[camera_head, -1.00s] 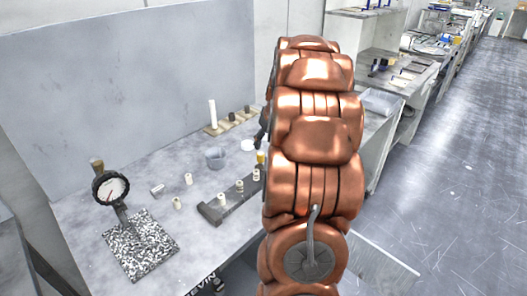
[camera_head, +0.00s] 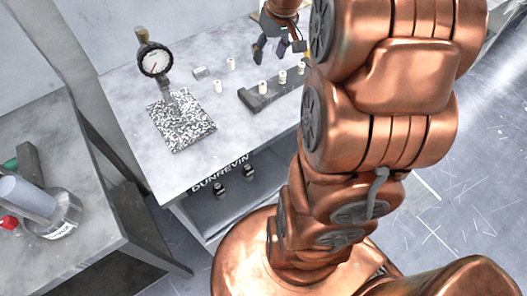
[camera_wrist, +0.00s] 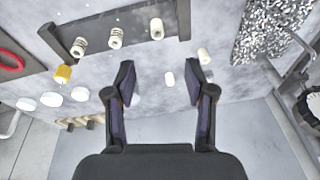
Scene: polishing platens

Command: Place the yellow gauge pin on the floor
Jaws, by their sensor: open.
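The yellow gauge pin (camera_wrist: 63,74) stands at the left of the wrist view, below the left end of a dark rack (camera_wrist: 55,38). My gripper (camera_wrist: 160,80) is open and empty; its fingers point toward the table, and the yellow pin is to the left of them, apart. In the head view my gripper (camera_head: 269,50) hangs over the workbench (camera_head: 125,85), behind the rack (camera_head: 249,99). My arm covers the right part of the bench there. The floor (camera_head: 475,130) shows at the right of the head view.
White pins (camera_head: 262,87) stand on the rack, and loose ones (camera_head: 217,86) are nearby. A dial gauge (camera_head: 154,60) stands on a speckled plate (camera_head: 183,135). White discs (camera_wrist: 80,93) lie near the yellow pin. A side table (camera_head: 75,160) holds a bottle (camera_head: 60,215).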

